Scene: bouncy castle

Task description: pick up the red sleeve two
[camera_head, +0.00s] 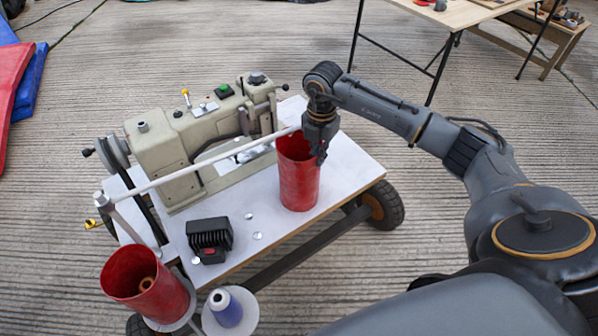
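One red sleeve (298,183) stands upright on the white top of a wheeled cart. My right gripper (318,150) points down at its upper rim, at the right side of the opening. The fingers overlap the rim in the picture; whether they are closed on the wall cannot be told. A second red sleeve (146,287) is at the cart's lower left corner, tilted, with a brown spool-like core visible inside. My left gripper is not in view.
A beige sewing machine (185,135) fills the back of the cart top (350,165). A pale rod (205,167) crosses above it towards the sleeve. A black ribbed block (209,236) and a blue-white thread cone (226,308) are in front. A wooden table (465,14) stands behind.

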